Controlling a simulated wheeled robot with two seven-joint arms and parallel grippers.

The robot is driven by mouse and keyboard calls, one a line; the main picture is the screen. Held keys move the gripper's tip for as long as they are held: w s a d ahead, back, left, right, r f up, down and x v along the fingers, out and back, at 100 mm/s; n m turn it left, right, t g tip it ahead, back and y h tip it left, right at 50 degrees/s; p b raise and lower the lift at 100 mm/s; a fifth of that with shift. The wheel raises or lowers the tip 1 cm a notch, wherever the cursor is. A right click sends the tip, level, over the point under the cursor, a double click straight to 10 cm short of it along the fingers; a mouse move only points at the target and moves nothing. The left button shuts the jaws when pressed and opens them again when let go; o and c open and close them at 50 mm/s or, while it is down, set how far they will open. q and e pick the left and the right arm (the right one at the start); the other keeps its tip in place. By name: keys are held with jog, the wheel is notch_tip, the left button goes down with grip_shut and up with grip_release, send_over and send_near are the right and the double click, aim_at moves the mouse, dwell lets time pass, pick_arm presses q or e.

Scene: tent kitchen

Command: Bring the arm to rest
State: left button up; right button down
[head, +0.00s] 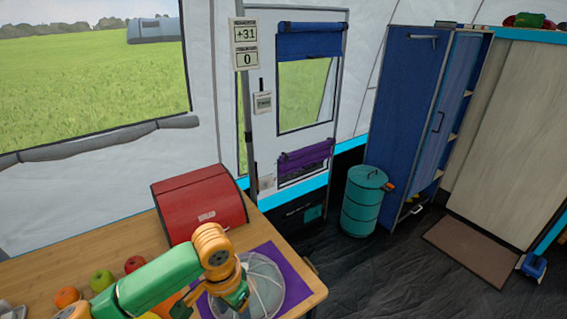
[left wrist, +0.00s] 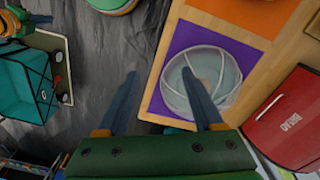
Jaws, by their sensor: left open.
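My left arm, green and orange, reaches in from the lower left of the head view over the table. My left gripper (head: 235,303) is in front of a pale clear dome with white ribs (head: 268,280) on a purple mat (head: 284,252). In the left wrist view the two fingers of my left gripper (left wrist: 160,74) are spread apart with nothing between them. The dome (left wrist: 220,62) lies beyond the right finger, which overlaps it in the picture. What seems to be my right gripper (left wrist: 28,20) shows small at the upper left of the left wrist view; its jaws are unclear.
A red bread box (head: 200,205) stands at the back of the wooden table (head: 118,240). A green apple (head: 102,280), a red apple (head: 135,264) and an orange (head: 67,297) lie by my left arm.

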pick_arm(q)
jog(key=s+d+f+t+h, duration=0.2)
jog(key=s+d+f+h, duration=0.2)
jog(key=s+d+f, duration=0.2)
jog(key=s+a+f+n+t+y, duration=0.1)
jog(key=s+a+n+y, duration=0.1)
jog(key=s+a, duration=0.3)
jog(key=s+a+f+n+y, duration=0.1)
jog(key=s+a+n+y, duration=0.15)
jog(key=a, duration=0.45)
notch_tip(320, 180, down, 16)
jog(key=s, duration=0.2)
jog(key=s+a+f+g, duration=0.2)
jog(key=s+f, duration=0.9)
jog(key=s, duration=0.2)
jog(key=shift+a+f, duration=0.25)
jog(key=shift+a, duration=0.1)
